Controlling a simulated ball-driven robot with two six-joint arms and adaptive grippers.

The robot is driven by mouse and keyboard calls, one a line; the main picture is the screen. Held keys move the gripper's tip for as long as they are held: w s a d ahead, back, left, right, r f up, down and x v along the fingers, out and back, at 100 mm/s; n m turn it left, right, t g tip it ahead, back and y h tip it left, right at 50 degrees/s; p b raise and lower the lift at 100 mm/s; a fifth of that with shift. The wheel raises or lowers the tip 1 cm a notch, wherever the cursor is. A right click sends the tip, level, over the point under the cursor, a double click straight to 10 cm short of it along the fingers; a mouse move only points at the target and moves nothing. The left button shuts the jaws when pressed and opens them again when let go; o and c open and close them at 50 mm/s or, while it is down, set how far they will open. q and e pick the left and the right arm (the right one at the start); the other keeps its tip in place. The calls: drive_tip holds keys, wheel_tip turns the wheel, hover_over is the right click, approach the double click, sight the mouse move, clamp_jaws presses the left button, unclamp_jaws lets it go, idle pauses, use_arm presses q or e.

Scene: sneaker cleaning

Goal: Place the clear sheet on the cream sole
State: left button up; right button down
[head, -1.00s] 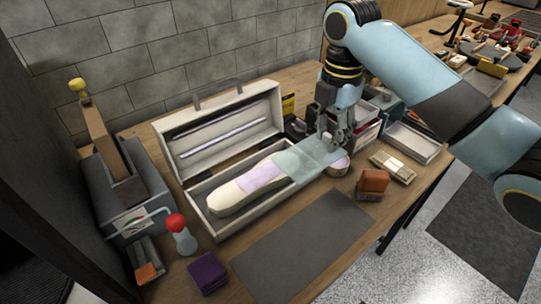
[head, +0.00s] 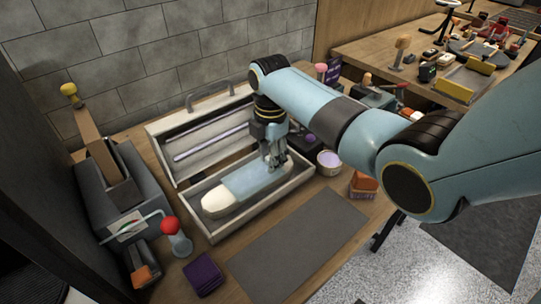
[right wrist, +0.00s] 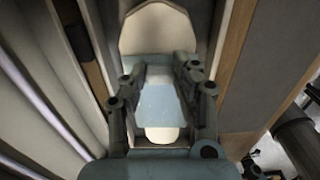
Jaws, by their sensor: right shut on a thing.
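The cream sole (head: 216,203) lies lengthwise in the open long box, its rounded near end bare. The clear sheet (head: 243,180), pale blue and see-through, lies along the sole's middle and far part. My right gripper (head: 275,163) is over the right end of the sole, shut on the clear sheet. In the right wrist view the fingers (right wrist: 160,75) flank the sheet (right wrist: 160,108), with the cream sole (right wrist: 155,30) showing beyond it. I cannot tell whether the sheet touches the sole all along. My left gripper is not in view.
The box's front wall (head: 262,208) and raised lid (head: 200,140) border the sole. A round tub (head: 328,163) and orange block (head: 363,184) stand right of the box. A red-topped bottle (head: 175,235) and purple block (head: 204,275) stand in front left. The dark mat (head: 300,240) is clear.

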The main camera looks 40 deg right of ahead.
drive_tip(key=c, duration=1)
unclamp_jaws()
drive_tip(key=shift+f, duration=0.1)
wheel_tip(320, 180, up, 12)
drive_tip(key=shift+r, duration=0.2)
drive_tip(key=shift+f, duration=0.1)
